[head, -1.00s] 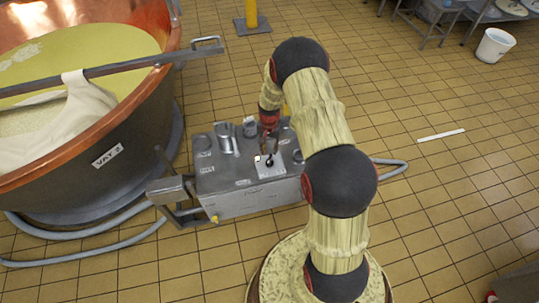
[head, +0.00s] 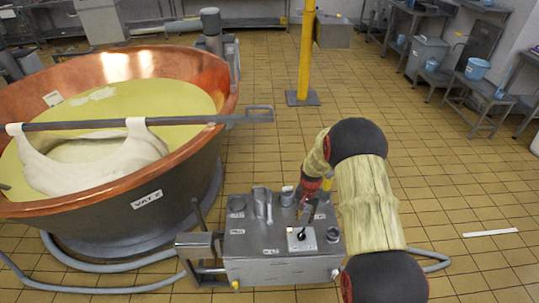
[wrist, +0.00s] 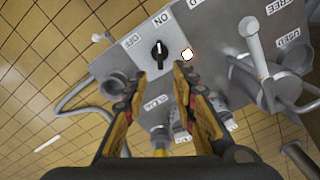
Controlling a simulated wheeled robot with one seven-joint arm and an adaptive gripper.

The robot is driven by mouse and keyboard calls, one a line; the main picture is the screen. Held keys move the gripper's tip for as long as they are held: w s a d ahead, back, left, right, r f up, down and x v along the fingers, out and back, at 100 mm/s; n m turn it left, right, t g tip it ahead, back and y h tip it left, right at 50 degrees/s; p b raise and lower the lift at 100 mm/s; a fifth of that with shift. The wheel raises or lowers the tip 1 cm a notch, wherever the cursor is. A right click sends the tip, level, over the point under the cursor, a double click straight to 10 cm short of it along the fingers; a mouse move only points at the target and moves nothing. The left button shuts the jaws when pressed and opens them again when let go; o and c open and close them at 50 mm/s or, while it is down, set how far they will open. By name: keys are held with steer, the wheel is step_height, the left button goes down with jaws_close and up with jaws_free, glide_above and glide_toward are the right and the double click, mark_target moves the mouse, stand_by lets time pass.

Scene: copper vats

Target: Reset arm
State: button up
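My gripper (wrist: 158,78) is open and empty in the wrist view, with a clear gap between its two yellow-and-black fingers. A small lit lamp (wrist: 187,54) is beside the knob. In the head view my gripper (head: 307,208) hangs over the grey metal control box (head: 270,272), close to the switch plate (head: 298,246). My arm reaches in from the lower right.
A copper vat (head: 147,198) labelled VAT 2 stands left of the box, with a bar and white cloth across it. Grey hoses (head: 110,266) lie on the floor. A yellow post (head: 306,55) stands behind. Tables with blue buckets (head: 477,69) line the right. Tiled floor at right is mostly open.

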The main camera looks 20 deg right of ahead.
steer(key=s+a+r+n+g, duration=0.2)
steer(key=s+a+n, duration=0.1)
steer(key=s, duration=0.5)
steer(key=s+a+r+n+t, duration=0.2)
steer(key=s+a+r, duration=0.2)
steer(key=r, duration=0.9)
steer(key=s+a+r+n+t, duration=0.2)
steer(key=s+a+r, duration=0.3)
steer(key=s+r, duration=0.4)
steer(key=s+a+r+n+t, duration=0.2)
steer(key=s+r, duration=0.4)
steer(key=r, duration=1.1)
steer(key=a+t, duration=0.1)
steer(key=a, duration=0.1)
steer(key=shift+s+a+t, duration=0.3)
steer(key=shift+s+a, duration=0.05)
steer(key=shift+s, duration=0.05)
